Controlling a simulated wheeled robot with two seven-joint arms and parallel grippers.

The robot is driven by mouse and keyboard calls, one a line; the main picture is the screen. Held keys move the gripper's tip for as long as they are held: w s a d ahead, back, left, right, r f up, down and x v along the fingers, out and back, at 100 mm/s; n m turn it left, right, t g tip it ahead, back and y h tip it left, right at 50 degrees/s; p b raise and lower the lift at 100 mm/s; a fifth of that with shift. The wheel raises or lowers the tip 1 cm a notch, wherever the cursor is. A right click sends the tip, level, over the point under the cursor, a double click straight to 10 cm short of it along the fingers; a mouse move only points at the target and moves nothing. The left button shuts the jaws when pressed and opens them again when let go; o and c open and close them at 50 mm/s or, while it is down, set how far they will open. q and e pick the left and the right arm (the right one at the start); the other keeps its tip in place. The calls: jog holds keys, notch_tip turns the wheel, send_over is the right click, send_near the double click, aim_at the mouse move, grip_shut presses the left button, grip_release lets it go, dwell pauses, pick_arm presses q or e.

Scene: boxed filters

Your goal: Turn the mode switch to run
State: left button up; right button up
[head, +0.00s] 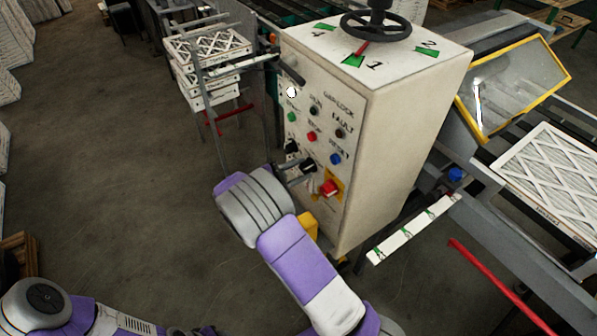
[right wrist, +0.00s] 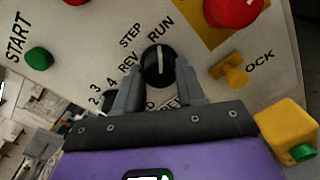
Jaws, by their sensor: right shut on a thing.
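The mode switch is a black round knob with a white pointer line, low on the panel of the cream cabinet (head: 405,130). In the right wrist view the mode switch (right wrist: 158,58) has the labels REV, STEP and RUN around its upper side. Its pointer line stands nearly upright in that view, toward the word RUN. My right gripper (right wrist: 158,82) is shut on the knob, one finger on each side. In the head view the right gripper (head: 300,174) reaches the panel from the lower left, and the knob (head: 309,165) is partly covered. My left gripper is out of view.
A red button on a yellow plate (head: 330,187) and a yellow lock tab (right wrist: 232,74) sit close beside the knob. A green start button (right wrist: 38,58) is at left in the wrist view. A handwheel (head: 377,25) tops the cabinet. Boxed filters (head: 208,45) are stacked behind. The left floor is open.

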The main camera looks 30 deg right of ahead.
jog(key=shift+f+m, duration=0.1)
jog(key=shift+m, duration=0.3)
jog(key=o, duration=1)
jog(key=shift+o, duration=0.2)
jog(key=shift+a, duration=0.15)
jog(key=a, duration=0.7)
jog(key=shift+s+a+r, duration=0.15)
jog(key=shift+a+r, duration=0.05)
